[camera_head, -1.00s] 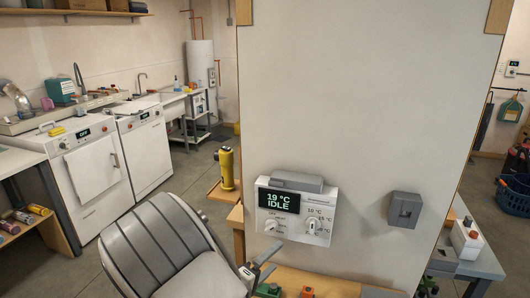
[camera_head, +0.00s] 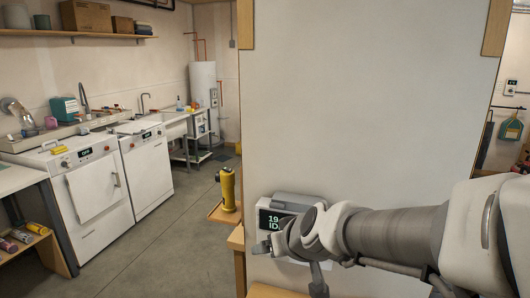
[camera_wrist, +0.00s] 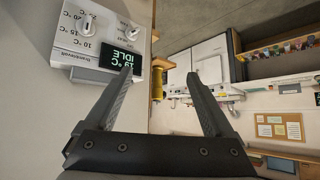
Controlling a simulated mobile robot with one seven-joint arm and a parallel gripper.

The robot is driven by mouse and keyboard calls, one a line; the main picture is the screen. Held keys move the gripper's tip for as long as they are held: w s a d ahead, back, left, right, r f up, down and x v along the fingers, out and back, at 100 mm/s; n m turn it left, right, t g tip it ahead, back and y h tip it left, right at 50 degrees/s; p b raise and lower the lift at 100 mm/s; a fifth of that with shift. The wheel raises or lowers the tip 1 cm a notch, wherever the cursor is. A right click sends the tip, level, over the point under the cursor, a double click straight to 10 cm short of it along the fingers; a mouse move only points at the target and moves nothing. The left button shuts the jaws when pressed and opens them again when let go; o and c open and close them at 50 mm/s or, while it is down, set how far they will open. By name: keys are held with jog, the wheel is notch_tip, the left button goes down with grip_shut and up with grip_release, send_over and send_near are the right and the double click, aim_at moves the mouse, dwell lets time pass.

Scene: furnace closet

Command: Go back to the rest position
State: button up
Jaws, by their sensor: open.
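My gripper (camera_wrist: 157,80) is open and empty in the wrist view, its two dark fingers spread apart. In the head view my gripper (camera_head: 262,246) shows at the end of my arm, low in front of the white panel. The thermostat (camera_head: 270,219) is on that panel, partly hidden behind my arm; its display is cut off in the head view. In the wrist view the thermostat (camera_wrist: 90,40) appears turned, with its display reading 19 °C IDLE and a white dial beside it. The left finger overlaps the display in the picture; I cannot tell whether it touches.
The white panel (camera_head: 370,100) stands close in front. A yellow cylindrical object (camera_head: 228,188) stands on a wooden ledge left of it. White appliances (camera_head: 95,190) line the left wall. The grey floor (camera_head: 180,240) between them is clear.

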jog(key=s+d+r+m+g+h, duration=0.1)
jog(key=s+d, duration=0.5)
jog(key=s, duration=0.3)
jog(key=s+d+r+m+g+h, duration=0.1)
jog(key=s+d+m+g+h, duration=0.1)
jog(key=s+d, duration=0.3)
jog(key=s, duration=0.4)
jog(key=shift+s+d+m, duration=0.3)
jog(key=shift+d, duration=0.05)
